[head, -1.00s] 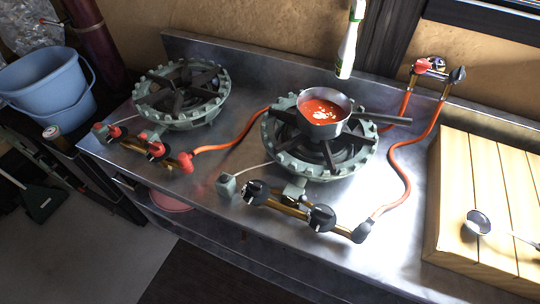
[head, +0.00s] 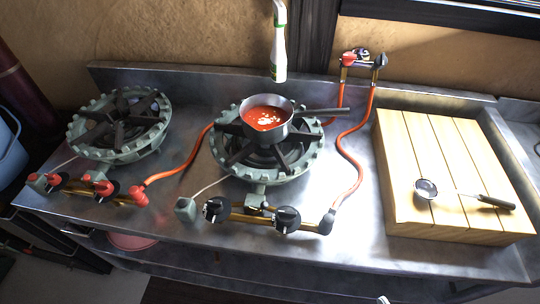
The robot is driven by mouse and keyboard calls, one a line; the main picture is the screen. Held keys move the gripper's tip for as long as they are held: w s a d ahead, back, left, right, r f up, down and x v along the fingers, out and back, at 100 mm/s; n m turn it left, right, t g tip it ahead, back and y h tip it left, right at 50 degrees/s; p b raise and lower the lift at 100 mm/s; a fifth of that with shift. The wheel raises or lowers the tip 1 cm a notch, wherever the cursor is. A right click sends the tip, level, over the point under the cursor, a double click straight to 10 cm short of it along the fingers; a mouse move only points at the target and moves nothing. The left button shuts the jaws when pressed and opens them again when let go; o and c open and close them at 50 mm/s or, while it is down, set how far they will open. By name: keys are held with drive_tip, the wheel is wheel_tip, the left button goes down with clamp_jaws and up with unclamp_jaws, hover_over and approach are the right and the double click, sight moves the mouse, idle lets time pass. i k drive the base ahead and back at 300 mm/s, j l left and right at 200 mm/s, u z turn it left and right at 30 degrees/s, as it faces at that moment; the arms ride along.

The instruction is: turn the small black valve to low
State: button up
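Two black valve knobs with white marks sit on the brass pipe in front of the right burner: a left one (head: 214,208) and a right one (head: 287,218). They look close in size, and I cannot tell which is the small one or read their settings. Another black valve (head: 380,61) is on the wall pipe at the back, beside a red one (head: 348,59). The right burner (head: 264,158) carries a pot (head: 288,133) of red soup. My gripper cannot be made out in the head view.
A left burner (head: 120,125) has red knobs (head: 105,188). An orange hose (head: 352,150) runs from the right pipe to the wall. A wooden board (head: 400,165) with a ladle (head: 427,188) lies at right. A bottle (head: 278,50) is at the back. The steel counter front is mostly clear.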

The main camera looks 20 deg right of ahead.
sight(216, 207)
drive_tip(key=j, duration=0.9)
drive_tip(key=i+j+u, duration=0.15)
drive_tip(key=j, duration=0.75)
